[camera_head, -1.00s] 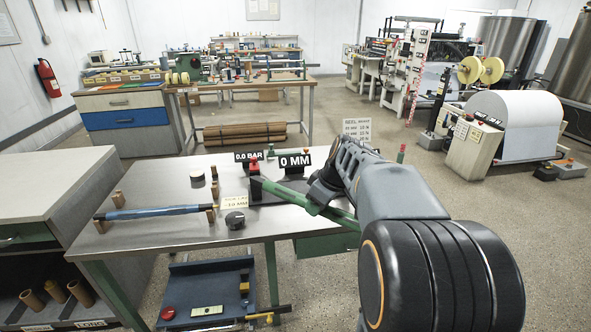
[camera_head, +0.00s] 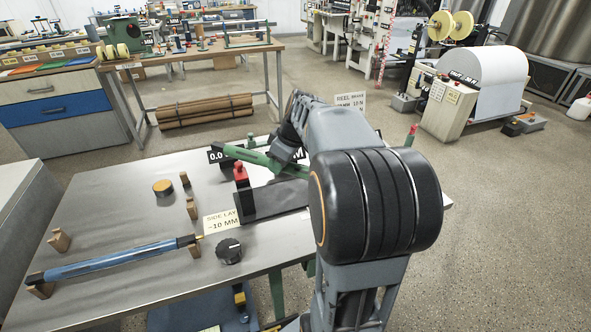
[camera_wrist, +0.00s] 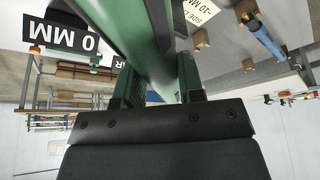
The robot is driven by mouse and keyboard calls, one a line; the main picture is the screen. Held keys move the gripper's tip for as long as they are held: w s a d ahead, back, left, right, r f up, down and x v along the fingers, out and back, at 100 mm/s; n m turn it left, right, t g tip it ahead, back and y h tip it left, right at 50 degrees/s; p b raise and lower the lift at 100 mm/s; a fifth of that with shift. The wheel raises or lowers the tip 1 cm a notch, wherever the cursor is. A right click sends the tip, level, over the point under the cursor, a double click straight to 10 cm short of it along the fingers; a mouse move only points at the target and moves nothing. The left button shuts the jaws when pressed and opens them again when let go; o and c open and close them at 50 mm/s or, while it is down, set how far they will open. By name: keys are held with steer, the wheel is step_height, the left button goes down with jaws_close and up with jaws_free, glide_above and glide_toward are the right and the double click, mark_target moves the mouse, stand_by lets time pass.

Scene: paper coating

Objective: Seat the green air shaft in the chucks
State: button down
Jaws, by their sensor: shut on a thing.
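The green air shaft (camera_head: 245,157) is held in my gripper (camera_head: 285,150) above the back right of the steel table. Its left end is free and reaches past a red-topped post (camera_head: 240,174) on a dark base plate (camera_head: 275,201). In the wrist view the shaft (camera_wrist: 150,55) runs between the two fingers of my gripper (camera_wrist: 158,88), which are shut on it. My arm hides the shaft's right part and the right side of the base plate. I cannot tell whether the shaft touches the post, and the chuck seats do not show clearly.
A blue shaft (camera_head: 110,261) lies on wooden blocks at the table's front left. A black knob (camera_head: 229,251), a "SIDE LAY -10 MM" card (camera_head: 221,220), a small round tin (camera_head: 162,187) and empty wooden blocks (camera_head: 192,208) are nearby. The table's left middle is clear.

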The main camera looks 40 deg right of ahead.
steer(key=w+d+f, duration=0.5)
steer(key=d+f, duration=0.6)
steer(key=f, duration=0.1)
steer(key=shift+w+p, duration=0.3)
steer(key=shift+w, duration=0.1)
steer(key=shift+f, duration=0.15)
steer(key=shift+f+b, duration=0.35)
steer(key=shift+b, duration=0.15)
steer(key=shift+f, duration=0.2)
steer(key=c, duration=0.7)
jaws_free()
steer(key=shift+c, duration=0.2)
